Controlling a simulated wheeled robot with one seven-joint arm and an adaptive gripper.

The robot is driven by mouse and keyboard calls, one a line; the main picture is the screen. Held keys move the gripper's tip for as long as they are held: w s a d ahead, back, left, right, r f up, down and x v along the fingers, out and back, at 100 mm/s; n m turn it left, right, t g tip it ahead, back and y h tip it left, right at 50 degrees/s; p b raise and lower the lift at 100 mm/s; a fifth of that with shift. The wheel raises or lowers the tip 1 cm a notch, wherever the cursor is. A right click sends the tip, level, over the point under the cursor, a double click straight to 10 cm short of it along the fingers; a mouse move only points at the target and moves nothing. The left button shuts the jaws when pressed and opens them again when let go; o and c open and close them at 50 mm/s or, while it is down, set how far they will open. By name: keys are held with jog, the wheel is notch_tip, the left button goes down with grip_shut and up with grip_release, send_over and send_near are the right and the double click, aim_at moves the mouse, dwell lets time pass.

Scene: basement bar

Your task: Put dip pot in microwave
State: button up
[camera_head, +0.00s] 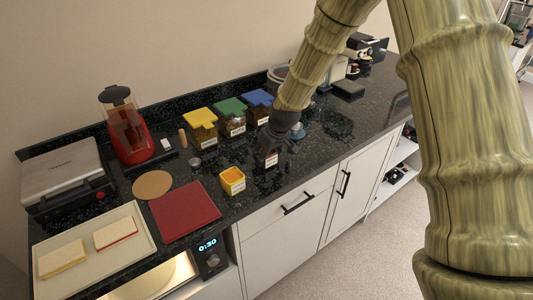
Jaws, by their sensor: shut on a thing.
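My gripper (274,146) is over the black counter, right of the yellow pot, and is shut on a small dark pot (271,161) with a white label. The fingers hide its upper part, and I cannot tell if it touches the counter. A small yellow pot (233,182) with a label stands apart on the counter near the front edge. The microwave (210,256) is below the counter at the lower left. Its display reads 0:30 and its inside looks lit. The counter and frame edge hide most of it.
A red mat (184,211), a round cork mat (152,185) and a tray (125,242) with two sandwiches lie on the left. A grill (65,176), a red blender (127,130) and lidded jars (201,128) stand behind. The counter (345,122) right of my gripper is mostly clear.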

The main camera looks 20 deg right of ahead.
jog(key=shift+f, duration=0.1)
jog(key=o, duration=1.2)
jog(key=shift+c, duration=0.2)
